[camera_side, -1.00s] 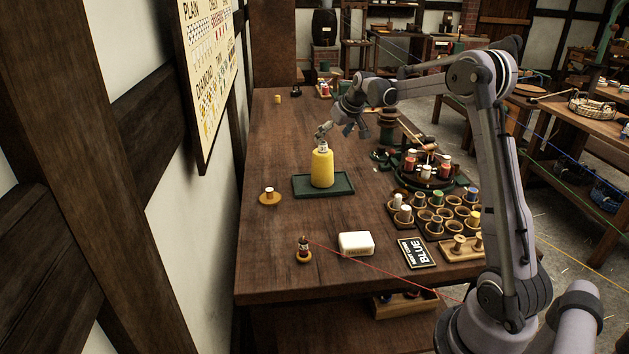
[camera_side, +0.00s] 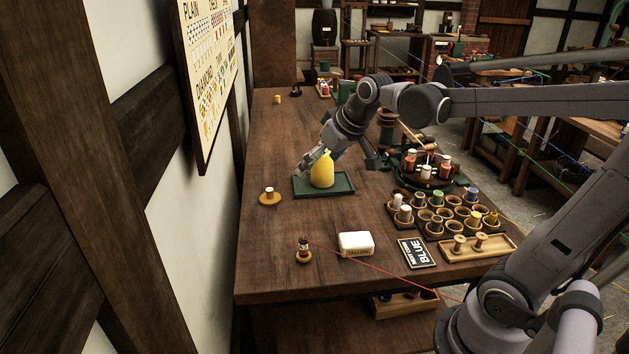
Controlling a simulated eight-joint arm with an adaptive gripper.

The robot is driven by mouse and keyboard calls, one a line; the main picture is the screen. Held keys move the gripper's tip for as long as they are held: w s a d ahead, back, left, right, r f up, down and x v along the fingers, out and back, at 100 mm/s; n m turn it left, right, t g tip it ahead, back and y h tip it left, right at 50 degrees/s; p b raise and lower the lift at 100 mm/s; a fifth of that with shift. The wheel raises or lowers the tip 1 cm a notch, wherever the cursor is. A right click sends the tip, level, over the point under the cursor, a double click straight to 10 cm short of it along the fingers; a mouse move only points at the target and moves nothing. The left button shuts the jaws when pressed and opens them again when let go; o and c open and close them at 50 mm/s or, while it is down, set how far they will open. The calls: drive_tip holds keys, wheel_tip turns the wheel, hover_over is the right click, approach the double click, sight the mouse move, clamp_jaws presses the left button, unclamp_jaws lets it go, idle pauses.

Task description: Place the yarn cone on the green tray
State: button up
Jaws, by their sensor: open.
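The yellow yarn cone (camera_side: 322,174) stands upright on the green tray (camera_side: 344,186) on the wooden table. My gripper (camera_side: 311,163) is open and low at the cone's upper part, its fingers reaching down on the cone's left and far side. The cone's top is partly hidden by the gripper. I cannot tell whether a finger touches the cone.
Spool holders (camera_side: 446,216) and a round rack (camera_side: 428,176) crowd the right. A red thread (camera_side: 390,274) crosses the table's front.

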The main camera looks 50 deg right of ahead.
drive_tip(key=s+a+f, duration=0.3)
drive_tip(key=s+a, duration=0.1)
drive_tip(key=s, duration=0.2)
drive_tip(key=s+a+f+n+y, duration=0.1)
drive_tip(key=s+a+f, duration=0.2)
drive_tip(key=s+a, duration=0.2)
drive_tip(key=shift+s+n, duration=0.3)
drive_tip(key=shift+s, duration=0.1)
